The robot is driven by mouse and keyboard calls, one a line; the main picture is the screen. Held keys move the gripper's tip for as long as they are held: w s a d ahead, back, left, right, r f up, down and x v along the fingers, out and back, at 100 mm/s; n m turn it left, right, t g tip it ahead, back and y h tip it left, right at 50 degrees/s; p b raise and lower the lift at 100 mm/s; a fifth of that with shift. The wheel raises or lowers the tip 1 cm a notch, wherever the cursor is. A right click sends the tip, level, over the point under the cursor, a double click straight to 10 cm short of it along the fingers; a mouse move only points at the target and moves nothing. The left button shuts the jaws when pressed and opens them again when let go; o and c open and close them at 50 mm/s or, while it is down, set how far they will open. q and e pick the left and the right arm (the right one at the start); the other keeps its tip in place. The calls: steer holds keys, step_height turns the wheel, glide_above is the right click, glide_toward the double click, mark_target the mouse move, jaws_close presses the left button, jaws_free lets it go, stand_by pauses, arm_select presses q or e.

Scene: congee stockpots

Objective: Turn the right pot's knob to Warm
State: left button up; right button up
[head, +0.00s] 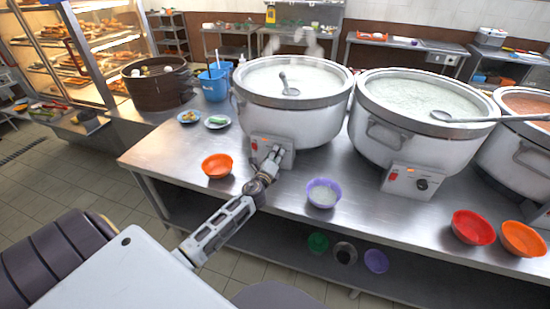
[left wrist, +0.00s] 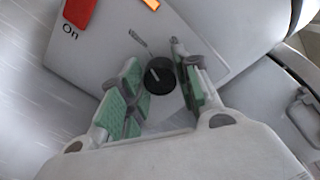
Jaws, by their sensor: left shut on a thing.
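My left gripper (head: 273,157) is at the control panel (head: 286,143) of the steaming white pot (head: 300,122), the leftmost of the white pots in the head view. In the left wrist view the green-padded fingers (left wrist: 155,62) are on either side of a black knob (left wrist: 160,77), shut on it. The knob's white pointer line shows; the small dial marks are too blurred to read. A red switch (left wrist: 80,10) marked On is on the same panel. The middle white pot (head: 423,153) has its own black knob (head: 421,184), with no gripper near it. My right gripper is out of view.
An orange bowl (head: 217,166) and a purple bowl (head: 323,193) stand on the steel counter (head: 182,150) either side of my left arm. A third white pot (head: 514,158) is at the right edge. Red (head: 472,228) and orange bowls (head: 522,239) are at the front right.

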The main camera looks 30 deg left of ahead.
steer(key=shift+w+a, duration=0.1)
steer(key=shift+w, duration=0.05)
arm_select(q)
steer(key=o, duration=0.6)
steer(key=shift+c, duration=0.2)
steer(key=o, duration=0.4)
steer(key=shift+o, duration=0.2)
steer(key=v, duration=1.2)
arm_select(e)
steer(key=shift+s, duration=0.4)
arm_select(q)
steer(key=shift+n, duration=0.3)
